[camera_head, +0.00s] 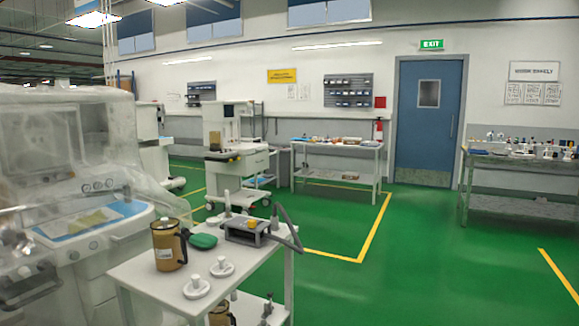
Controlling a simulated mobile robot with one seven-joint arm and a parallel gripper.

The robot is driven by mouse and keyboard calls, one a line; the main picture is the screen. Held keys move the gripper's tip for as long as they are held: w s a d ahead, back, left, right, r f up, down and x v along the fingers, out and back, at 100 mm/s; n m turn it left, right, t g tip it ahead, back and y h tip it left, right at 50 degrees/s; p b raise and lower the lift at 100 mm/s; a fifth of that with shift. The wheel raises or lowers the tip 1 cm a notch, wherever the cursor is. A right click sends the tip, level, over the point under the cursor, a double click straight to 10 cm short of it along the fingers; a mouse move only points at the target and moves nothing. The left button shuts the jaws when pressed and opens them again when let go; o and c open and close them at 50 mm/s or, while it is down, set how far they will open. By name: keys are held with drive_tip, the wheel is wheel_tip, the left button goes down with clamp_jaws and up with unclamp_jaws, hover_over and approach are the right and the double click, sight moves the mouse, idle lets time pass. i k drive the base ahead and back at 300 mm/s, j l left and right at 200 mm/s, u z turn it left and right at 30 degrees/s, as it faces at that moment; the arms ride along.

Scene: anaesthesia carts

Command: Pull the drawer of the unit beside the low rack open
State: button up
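A white wheeled anaesthesia unit (222,130) stands at the back, left of centre. Its lower body has pale front panels (254,168) that look like drawers; none visibly stands out, but it is too small to be sure. A low open frame with shelves (271,163) is just to its right, partly hidden. A second white unit (150,150) stands to its left, partly hidden by a large plastic-wrapped machine (60,170) in the left foreground. I cannot tell for certain which frame is the low rack. My gripper is not in view.
A white trolley (132,276) in the near foreground carries a brown jug (166,252), a grey device with a hose (248,232) and small white parts. A table (338,147) stands at the back, a bench (515,162) at right. Green floor (430,260) is clear at centre right.

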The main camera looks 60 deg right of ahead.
sight(256, 162)
drive_tip(key=z, duration=1.6)
drive_tip(key=i+z, duration=0.25)
drive_tip(key=i+l+z, duration=0.1)
drive_tip(key=z, duration=0.2)
drive_tip(key=i+z, duration=0.2)
drive_tip(key=i, duration=0.4)
drive_tip(key=i+j+z, duration=0.1)
drive_tip(key=i+z, duration=0.15)
drive_tip(key=i, duration=0.4)
drive_tip(key=i+z, duration=0.1)
drive_tip(key=i, duration=1.2)
drive_tip(key=i+u, duration=0.15)
drive_tip(key=i, duration=0.45)
drive_tip(key=i+l+u, duration=0.2)
drive_tip(key=i, duration=0.4)
drive_tip(key=i+j+u, duration=0.1)
drive_tip(key=i+u, duration=0.25)
drive_tip(key=i, duration=0.2)
drive_tip(key=i+u, duration=0.35)
drive_tip(key=i, duration=0.2)
drive_tip(key=i+l+u, duration=0.1)
drive_tip(key=i+u, duration=0.3)
drive_tip(key=i, duration=0.8)
